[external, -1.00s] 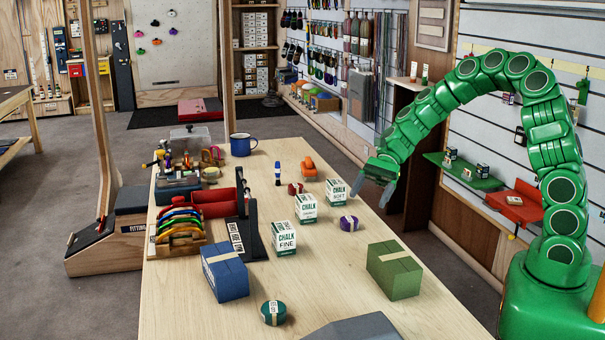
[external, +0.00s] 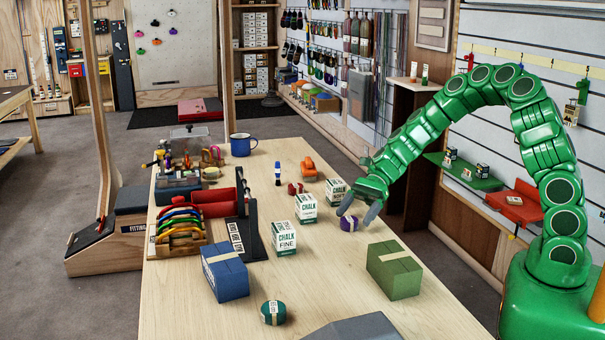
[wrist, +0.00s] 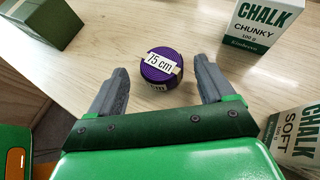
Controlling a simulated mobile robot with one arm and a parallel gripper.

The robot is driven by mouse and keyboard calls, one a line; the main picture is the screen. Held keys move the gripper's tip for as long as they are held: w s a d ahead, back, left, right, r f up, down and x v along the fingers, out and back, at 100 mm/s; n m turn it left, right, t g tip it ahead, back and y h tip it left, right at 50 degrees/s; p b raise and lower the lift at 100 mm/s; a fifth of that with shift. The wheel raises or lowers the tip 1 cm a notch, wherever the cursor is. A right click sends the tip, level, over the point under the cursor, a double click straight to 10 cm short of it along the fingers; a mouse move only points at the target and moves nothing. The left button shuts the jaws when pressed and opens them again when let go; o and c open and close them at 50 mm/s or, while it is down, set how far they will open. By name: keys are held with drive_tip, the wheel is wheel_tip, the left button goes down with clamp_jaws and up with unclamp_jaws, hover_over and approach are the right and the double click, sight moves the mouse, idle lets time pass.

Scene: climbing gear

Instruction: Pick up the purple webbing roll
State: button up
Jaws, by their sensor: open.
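The purple webbing roll (external: 349,224) stands on the wooden table between the chalk boxes and the green box. In the wrist view the roll (wrist: 161,69) shows a white "75 cm" label. It sits just beyond and between the two grey fingertips, apart from both. My gripper (external: 361,210) is open and empty, low over the table beside the roll, and its fingers partly cover the roll in the external view. The gripper (wrist: 164,82) also shows at the bottom of the wrist view with its fingers spread on either side of the roll.
The CHUNKY chalk box (external: 306,208) stands left of the roll, and the SOFT chalk box (external: 335,190) is close behind my gripper. A green box (external: 394,270) is in front to the right. A blue box (external: 225,274) and a teal roll (external: 273,312) lie nearer the camera.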

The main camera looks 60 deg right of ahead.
drive_tip(key=shift+x, duration=0.95)
drive_tip(key=c, duration=1.1)
drive_tip(key=shift+c, duration=0.2)
